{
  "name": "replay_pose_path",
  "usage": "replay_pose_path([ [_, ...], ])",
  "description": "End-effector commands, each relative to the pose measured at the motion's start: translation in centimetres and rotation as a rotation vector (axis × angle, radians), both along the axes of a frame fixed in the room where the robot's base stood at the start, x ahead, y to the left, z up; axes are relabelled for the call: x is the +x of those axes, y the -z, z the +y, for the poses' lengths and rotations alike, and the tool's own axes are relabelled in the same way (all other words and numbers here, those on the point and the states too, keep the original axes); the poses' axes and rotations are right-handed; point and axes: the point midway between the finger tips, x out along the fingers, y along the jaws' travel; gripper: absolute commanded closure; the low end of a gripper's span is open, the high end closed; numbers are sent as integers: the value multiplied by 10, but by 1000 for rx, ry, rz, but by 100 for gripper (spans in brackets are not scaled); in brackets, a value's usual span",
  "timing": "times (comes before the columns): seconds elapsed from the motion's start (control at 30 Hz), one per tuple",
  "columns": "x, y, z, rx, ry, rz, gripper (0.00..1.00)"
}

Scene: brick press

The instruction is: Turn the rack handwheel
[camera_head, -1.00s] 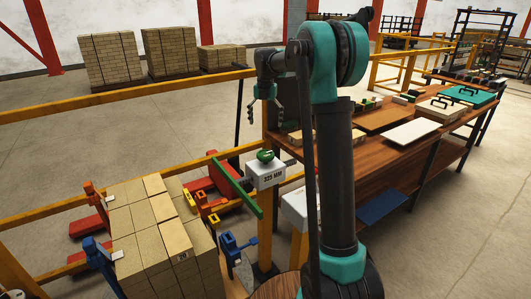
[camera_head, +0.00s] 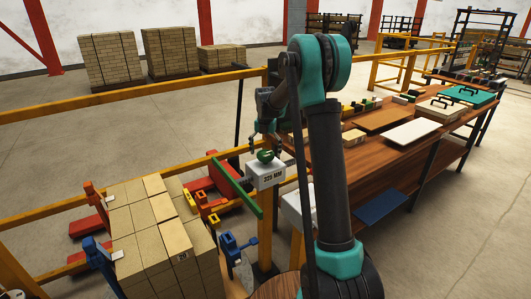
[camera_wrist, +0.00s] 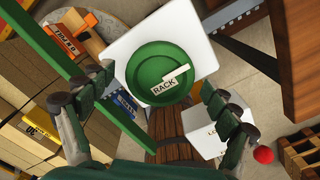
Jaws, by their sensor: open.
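The rack handwheel is a round green wheel (camera_head: 266,155) on top of a white box marked "225 MM" (camera_head: 266,176). In the wrist view it is a green disc (camera_wrist: 153,72) with a white label reading "RACK". My gripper (camera_head: 266,143) is just above the wheel, pointing down. In the wrist view my gripper (camera_wrist: 155,83) is open, with one finger on each side of the wheel's lower part. The fingers look apart from the wheel's rim; their height against it is hard to tell.
A green bar (camera_head: 240,187) runs beside the white box on the left. A stack of tan bricks (camera_head: 150,235) stands at the lower left among coloured clamps. A wooden workbench (camera_head: 440,150) with boards extends right. A yellow rail (camera_head: 120,98) crosses behind.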

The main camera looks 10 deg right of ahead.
Motion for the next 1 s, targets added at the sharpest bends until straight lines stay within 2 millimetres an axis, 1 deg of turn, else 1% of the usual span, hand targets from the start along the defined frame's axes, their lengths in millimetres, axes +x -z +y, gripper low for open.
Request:
replay_pose_path([
  [0.17, 0, 0, 0, 0, 0, 0, 11],
  [0.57, 0, 0, 0, 0, 0, 0, 60],
  [0.6, 0, 0, 0, 0, 0, 0, 61],
  [0.83, 0, 0, 0, 0, 24, 0, 61],
  [1.0, 0, 0, 0, 0, 94, 0, 61],
])
